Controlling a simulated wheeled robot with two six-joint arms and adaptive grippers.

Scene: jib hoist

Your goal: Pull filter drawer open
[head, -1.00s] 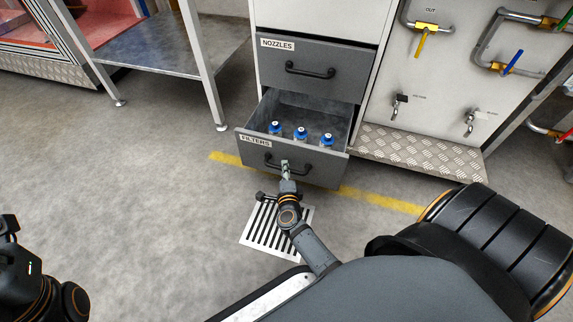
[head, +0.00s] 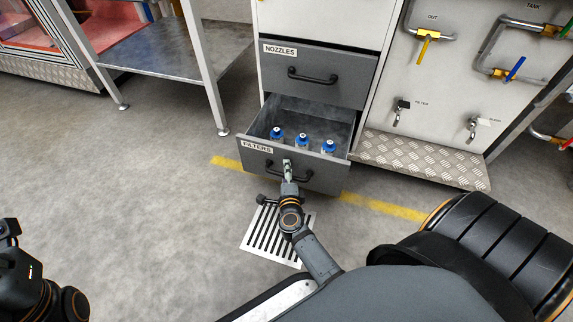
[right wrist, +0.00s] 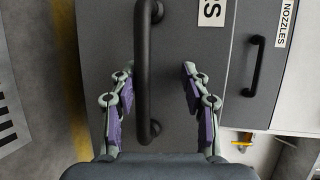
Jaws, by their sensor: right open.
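The grey filter drawer (head: 322,178), labelled FILTERS, is pulled out below the nozzles drawer in the head view. Several blue-capped filter bottles (head: 302,141) stand inside it. Its black bar handle (head: 304,176) is on the front. My right gripper (head: 287,165) is at the left part of the handle. In the right wrist view, my right gripper (right wrist: 158,90) is open, with its two fingers on either side of the drawer handle (right wrist: 146,60). The handle lies nearer the left finger, and a gap shows to the right finger. My left arm shows at the lower left; its fingertips are not visible.
The nozzles drawer (head: 312,75) above is shut. A metal table (head: 165,50) stands to the left, and a valve panel (head: 450,80) with a checker-plate step (head: 425,160) stands to the right. A floor grate (head: 272,238) lies before the drawer.

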